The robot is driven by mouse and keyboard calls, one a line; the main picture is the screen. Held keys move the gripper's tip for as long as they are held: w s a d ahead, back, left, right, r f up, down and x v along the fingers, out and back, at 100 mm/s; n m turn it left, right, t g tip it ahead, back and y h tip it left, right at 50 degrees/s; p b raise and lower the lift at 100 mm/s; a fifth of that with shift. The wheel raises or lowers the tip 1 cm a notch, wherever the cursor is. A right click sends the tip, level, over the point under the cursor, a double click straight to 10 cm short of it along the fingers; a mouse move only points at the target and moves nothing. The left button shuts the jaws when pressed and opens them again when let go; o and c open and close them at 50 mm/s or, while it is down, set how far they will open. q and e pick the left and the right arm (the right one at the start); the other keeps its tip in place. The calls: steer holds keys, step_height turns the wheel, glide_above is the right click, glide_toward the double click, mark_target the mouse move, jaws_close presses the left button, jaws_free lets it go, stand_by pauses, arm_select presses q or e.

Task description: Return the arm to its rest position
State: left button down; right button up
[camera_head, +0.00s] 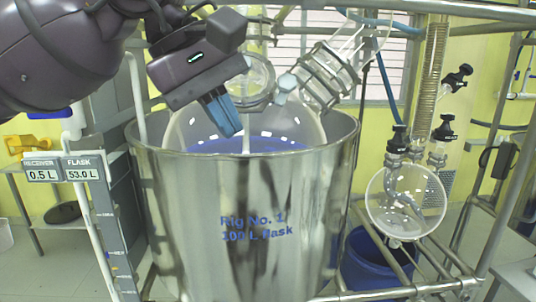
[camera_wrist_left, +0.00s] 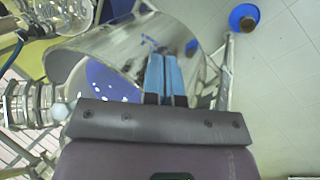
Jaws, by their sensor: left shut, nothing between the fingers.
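My left gripper (camera_head: 222,114) comes in from the upper left in the head view, with its blue fingers pointing down over the rim of the large steel vessel (camera_head: 250,220). In the left wrist view its blue fingers (camera_wrist_left: 163,75) lie side by side, shut and empty. The vessel, marked "Rig No. 1 100 L flask", also shows in the left wrist view (camera_wrist_left: 110,45). A glass flask holding blue contents (camera_head: 250,145) sits inside it. My right gripper is in neither view.
Glass fittings (camera_head: 325,75) and steel rails stand close to the right of the gripper. A round receiver flask (camera_head: 405,203) hangs at the right, near a blue drum (camera_head: 375,262). A display panel (camera_head: 62,169) reads receiver 0.5 L, flask 53.0 L.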

arm_select(q)
steer(key=s+d+f+n+g+h, duration=0.2)
steer(key=d+f+n+g+h, duration=0.3)
steer(key=f+n+g+h, duration=0.35)
steer(key=w+a+f+m+t, duration=0.4)
steer(key=a+f+m+t, duration=0.3)
steer(key=f+m+t, duration=0.75)
steer(key=w+a+f+m+t, duration=0.4)
steer(key=a+f+m+t, duration=0.55)
steer(key=m, duration=1.05)
steer(key=s+a+f+n+y, duration=0.3)
steer(key=f+n+y, duration=0.2)
steer(key=f+n, duration=0.15)
steer(key=s+a+f+n+y, duration=0.2)
steer(key=a+f+n+y, duration=0.1)
steer(key=f+n+y, duration=0.4)
steer(key=s+a+f+n+g+y, duration=0.1)
steer(key=s+a+f+n+g, duration=0.1)
steer(key=s+f, duration=0.5)
steer(key=s+a+f+n+g, duration=0.3)
steer(key=s+f+n, duration=0.1)
steer(key=s+f, duration=0.3)
steer(key=shift+f+y, duration=0.15)
steer(key=shift+y, duration=0.2)
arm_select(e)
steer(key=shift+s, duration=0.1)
